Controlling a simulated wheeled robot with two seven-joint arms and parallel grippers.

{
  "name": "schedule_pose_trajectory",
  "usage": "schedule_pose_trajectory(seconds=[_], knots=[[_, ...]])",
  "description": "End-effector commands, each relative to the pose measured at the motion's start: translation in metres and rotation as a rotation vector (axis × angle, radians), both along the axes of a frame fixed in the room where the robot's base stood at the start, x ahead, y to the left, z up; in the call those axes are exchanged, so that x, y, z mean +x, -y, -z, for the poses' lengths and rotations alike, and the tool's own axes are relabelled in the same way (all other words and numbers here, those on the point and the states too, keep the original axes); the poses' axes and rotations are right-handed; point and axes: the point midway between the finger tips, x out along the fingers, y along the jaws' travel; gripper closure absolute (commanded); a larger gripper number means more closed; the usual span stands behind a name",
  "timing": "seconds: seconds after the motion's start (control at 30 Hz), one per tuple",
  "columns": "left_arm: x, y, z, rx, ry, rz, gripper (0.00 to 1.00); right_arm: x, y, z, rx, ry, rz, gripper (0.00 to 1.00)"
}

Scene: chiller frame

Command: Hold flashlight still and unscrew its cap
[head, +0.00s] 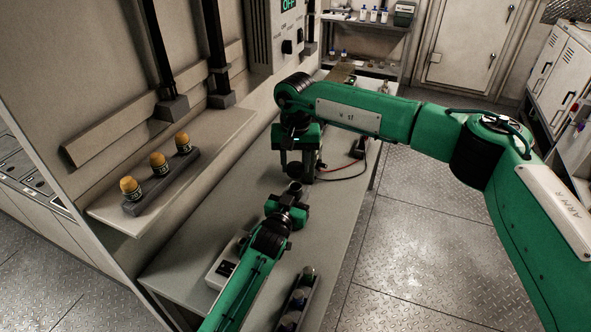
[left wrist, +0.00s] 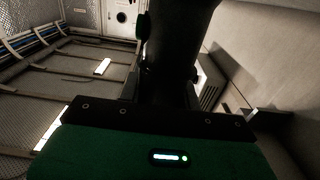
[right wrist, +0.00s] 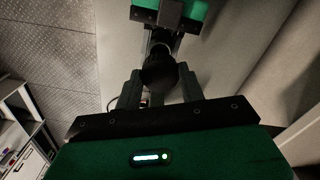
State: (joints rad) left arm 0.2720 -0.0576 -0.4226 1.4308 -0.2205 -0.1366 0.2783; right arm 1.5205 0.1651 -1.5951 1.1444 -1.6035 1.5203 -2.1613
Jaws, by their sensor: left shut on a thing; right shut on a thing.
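The flashlight (head: 294,187) is a dark cylinder, small in the head view, between my two grippers above the bench. My left gripper (head: 289,207) is shut on its near part. In the left wrist view the flashlight (left wrist: 178,55) rises large and dark between the fingers. My right gripper (head: 302,172) comes in from the far side and is shut on the other end. In the right wrist view a dark rounded end, apparently the cap (right wrist: 158,72), sits between the fingers (right wrist: 160,88), with my left gripper beyond it. The seam between cap and body cannot be made out.
The bench (head: 190,262) holds a pale box (head: 224,266), a dark rack (head: 297,300) at the near edge, and a black device (head: 358,147) with a red lead. Several yellow-topped items stand in a holder (head: 165,182) on the wall shelf. The floor to the right is clear.

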Motion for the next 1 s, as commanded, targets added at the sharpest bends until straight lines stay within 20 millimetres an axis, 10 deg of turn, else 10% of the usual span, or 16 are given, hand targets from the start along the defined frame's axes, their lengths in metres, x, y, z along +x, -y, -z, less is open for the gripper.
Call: schedule_pose_trajectory(seconds=[0.13, 0.17, 0.3, 0.67, 1.0], knots=[[0.000, 0.000, 0.001, 0.000, -0.001, 0.000, 1.00, 0.000, 0.000, 0.000, 0.000, -0.001, 0.000, 0.88], [0.000, 0.000, 0.001, 0.000, -0.001, 0.000, 0.65, 0.000, 0.000, 0.000, 0.000, -0.001, 0.000, 0.88], [0.000, 0.000, 0.001, 0.000, -0.001, 0.000, 0.41, 0.000, 0.000, 0.000, 0.000, -0.001, 0.000, 0.88], [-0.004, -0.002, 0.001, 0.000, 0.000, 0.000, 0.41, 0.000, 0.000, 0.002, 0.001, -0.001, 0.000, 0.88], [-0.050, -0.021, 0.004, 0.000, -0.002, 0.000, 0.41, 0.000, 0.000, 0.012, 0.001, -0.001, 0.000, 0.88]])
